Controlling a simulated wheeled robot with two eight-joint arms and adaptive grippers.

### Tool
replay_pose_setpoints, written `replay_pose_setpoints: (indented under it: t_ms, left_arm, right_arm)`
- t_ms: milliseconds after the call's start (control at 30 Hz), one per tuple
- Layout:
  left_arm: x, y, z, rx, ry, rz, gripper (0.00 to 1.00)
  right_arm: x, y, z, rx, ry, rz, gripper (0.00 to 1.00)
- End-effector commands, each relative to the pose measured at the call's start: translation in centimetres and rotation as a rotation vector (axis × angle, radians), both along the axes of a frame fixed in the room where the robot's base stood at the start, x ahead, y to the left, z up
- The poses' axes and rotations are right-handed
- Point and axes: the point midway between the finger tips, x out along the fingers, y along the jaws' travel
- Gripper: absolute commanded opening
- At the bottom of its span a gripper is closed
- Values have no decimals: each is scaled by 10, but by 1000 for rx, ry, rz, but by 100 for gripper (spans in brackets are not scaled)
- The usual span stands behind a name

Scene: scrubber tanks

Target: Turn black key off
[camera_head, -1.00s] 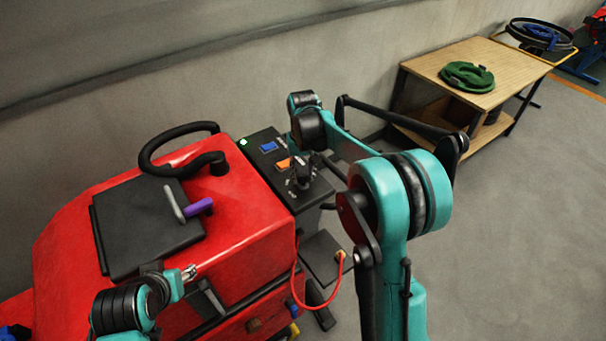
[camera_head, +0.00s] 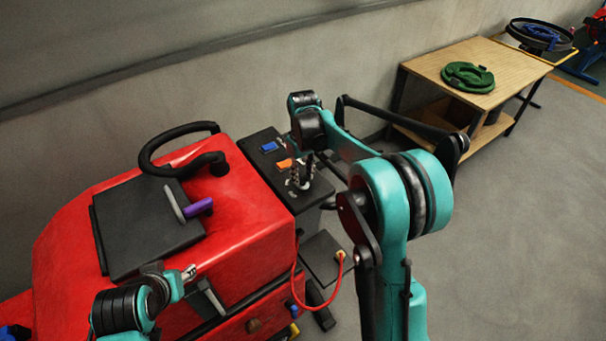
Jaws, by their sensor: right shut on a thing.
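The black control panel (camera_head: 262,160) sits on the right side of the red scrubber (camera_head: 235,245). It carries a blue switch (camera_head: 269,147) and an orange switch (camera_head: 284,163). My right gripper (camera_head: 301,182) points down at the near end of the panel, shut on the black key, which its fingers hide. No green light shows at the panel's far left corner. My left arm is at the lower left, over the scrubber's near side; its gripper (camera_head: 190,272) is small and its jaw opening is unclear.
A wooden table (camera_head: 450,65) with a green coil (camera_head: 467,76) stands at the back right.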

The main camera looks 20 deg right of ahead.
Motion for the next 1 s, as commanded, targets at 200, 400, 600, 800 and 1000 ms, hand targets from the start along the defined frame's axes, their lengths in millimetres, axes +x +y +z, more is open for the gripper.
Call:
replay_pose_setpoints:
  t_ms: [200,400,600,800,1000]
  left_arm:
    - [0,0,0,0,0,0,40]
    - [0,0,0,0,0,0,40]
    - [0,0,0,0,0,0,40]
    - [0,0,0,0,0,0,40]
    - [0,0,0,0,0,0,40]
  right_arm:
    - [0,0,0,-1,0,1,2]
    - [0,0,0,0,0,0,52]
    - [0,0,0,0,0,0,52]
    - [0,0,17,0,0,-1,52]
    - [0,0,61,0,0,0,52]
